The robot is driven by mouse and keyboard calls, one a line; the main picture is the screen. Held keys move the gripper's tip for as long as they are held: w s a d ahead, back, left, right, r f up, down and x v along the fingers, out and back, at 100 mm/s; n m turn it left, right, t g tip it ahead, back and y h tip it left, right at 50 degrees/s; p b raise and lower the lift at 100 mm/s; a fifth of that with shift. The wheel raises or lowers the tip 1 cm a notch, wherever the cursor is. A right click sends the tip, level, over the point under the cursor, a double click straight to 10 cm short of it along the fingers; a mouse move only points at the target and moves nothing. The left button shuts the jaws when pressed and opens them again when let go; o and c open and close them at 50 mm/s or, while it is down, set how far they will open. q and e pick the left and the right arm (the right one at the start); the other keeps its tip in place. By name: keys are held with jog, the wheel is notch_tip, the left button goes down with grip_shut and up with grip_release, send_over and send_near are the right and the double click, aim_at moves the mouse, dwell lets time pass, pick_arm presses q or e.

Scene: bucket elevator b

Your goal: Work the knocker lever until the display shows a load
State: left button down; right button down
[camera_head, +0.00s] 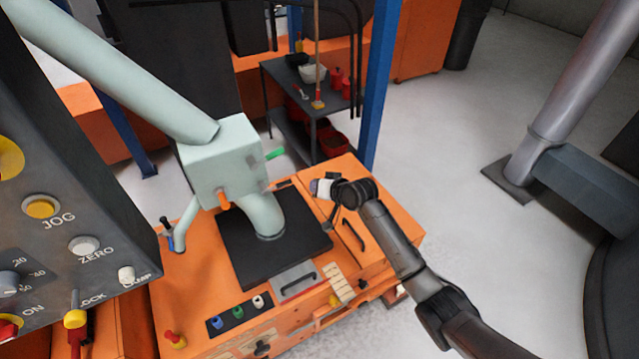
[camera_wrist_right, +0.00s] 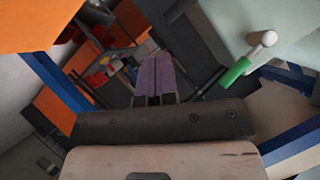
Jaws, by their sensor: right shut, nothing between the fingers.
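A pale green box (camera_head: 222,165) on the machine's chute carries a lever with a green grip (camera_head: 274,154) on its right side. In the right wrist view, the green grip (camera_wrist_right: 236,72) slants at the upper right, below a pale round knob. I take it for the knocker lever, though no label shows. My right gripper (camera_head: 314,187) is to the right of the box, apart from the lever. In the wrist view its purple fingers (camera_wrist_right: 155,76) are together with nothing between them, left of the grip. My left gripper is out of view. I see no readable display.
A dark control panel (camera_head: 60,190) with JOG and ZERO buttons fills the left side. The orange cabinet top (camera_head: 185,290) holds buttons and handles. A blue post (camera_head: 377,90) and a cluttered dark table (camera_head: 283,75) stand behind. Open floor lies to the right.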

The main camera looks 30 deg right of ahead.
jog(key=shift+s+d+r, duration=0.1)
jog(key=shift+s+r, duration=0.15)
jog(key=shift+s, duration=0.3)
dwell(0.6)
